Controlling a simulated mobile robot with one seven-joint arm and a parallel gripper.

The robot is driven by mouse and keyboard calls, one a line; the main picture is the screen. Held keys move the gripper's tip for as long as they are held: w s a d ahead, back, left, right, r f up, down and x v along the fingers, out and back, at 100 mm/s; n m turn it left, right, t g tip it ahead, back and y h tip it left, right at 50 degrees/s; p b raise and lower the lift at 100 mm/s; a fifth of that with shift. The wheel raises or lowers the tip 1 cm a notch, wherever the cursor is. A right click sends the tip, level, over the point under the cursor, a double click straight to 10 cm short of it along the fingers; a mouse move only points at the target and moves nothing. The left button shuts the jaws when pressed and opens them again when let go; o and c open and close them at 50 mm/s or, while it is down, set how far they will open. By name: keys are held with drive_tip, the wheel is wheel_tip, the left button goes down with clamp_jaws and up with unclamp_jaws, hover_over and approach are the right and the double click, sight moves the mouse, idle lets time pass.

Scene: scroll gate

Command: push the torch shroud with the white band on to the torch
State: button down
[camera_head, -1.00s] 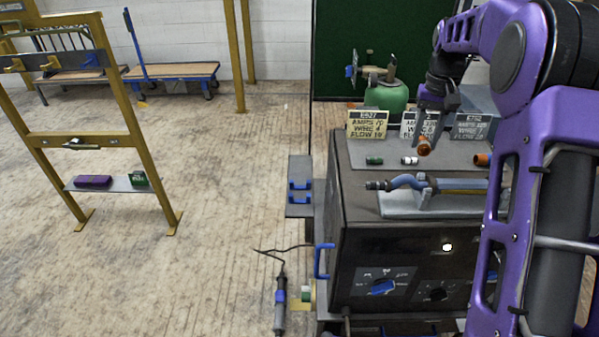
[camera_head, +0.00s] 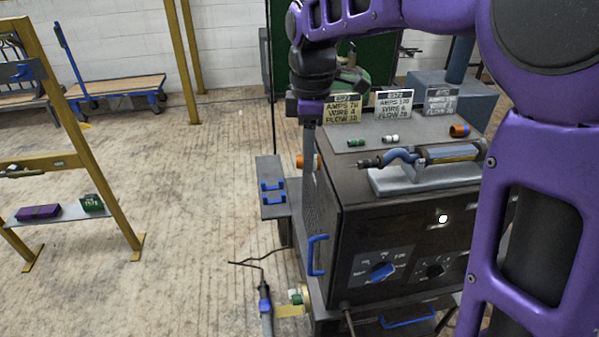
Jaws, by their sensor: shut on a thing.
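My gripper (camera_head: 310,155) points down at the left edge of the welding cabinet, shut on an orange shroud (camera_head: 301,161). One finger hides the middle of the shroud, and no band can be made out on it. The torch (camera_head: 402,155), with a blue curved neck and a dark tip facing left, lies on a grey cradle (camera_head: 385,183) on the cabinet top. The held shroud is left of the torch tip, clearly apart from it. Another orange shroud (camera_head: 459,131) lies at the back right of the top; its band colour is unclear.
A small green part (camera_head: 356,142) and a white part (camera_head: 390,139) lie on the grey mat (camera_head: 428,132). A second torch (camera_head: 265,305) hangs at lower left. The floor left of the cabinet (camera_head: 185,210) is clear.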

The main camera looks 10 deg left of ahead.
sight(364, 161)
drive_tip(key=shift+s+a+f+n, duration=0.1)
drive_tip(key=shift+s+a+n, duration=0.2)
drive_tip(key=shift+s+n, duration=0.3)
drive_tip(key=shift+s+a+f+n, duration=0.1)
drive_tip(key=shift+s+a+n, duration=0.2)
drive_tip(key=shift+s+n, duration=0.3)
drive_tip(key=shift+w+d+b, duration=0.3)
drive_tip(key=shift+w+d, duration=0.05)
drive_tip(key=shift+d, duration=0.75)
drive_tip(key=shift+w+d+b, duration=0.3)
drive_tip(key=shift+d, duration=0.8)
drive_tip(key=shift+w+d+b, duration=0.3)
drive_tip(key=shift+w+d, duration=0.05)
drive_tip(key=shift+d, duration=0.75)
drive_tip(key=shift+p, duration=0.5)
drive_tip(key=shift+w+d, duration=0.1)
drive_tip(key=shift+d, duration=0.1)
drive_tip(key=shift+w+d, duration=0.25)
drive_tip(key=shift+d, duration=0.7)
drive_tip(key=shift+d+p, duration=0.2)
drive_tip(key=shift+p, duration=0.35)
drive_tip(key=shift+w+d, duration=0.25)
drive_tip(key=shift+d, duration=0.45)
drive_tip(key=shift+w+d+p, duration=0.15)
drive_tip(key=shift+d+p, duration=0.35)
drive_tip(key=shift+p, duration=0.2)
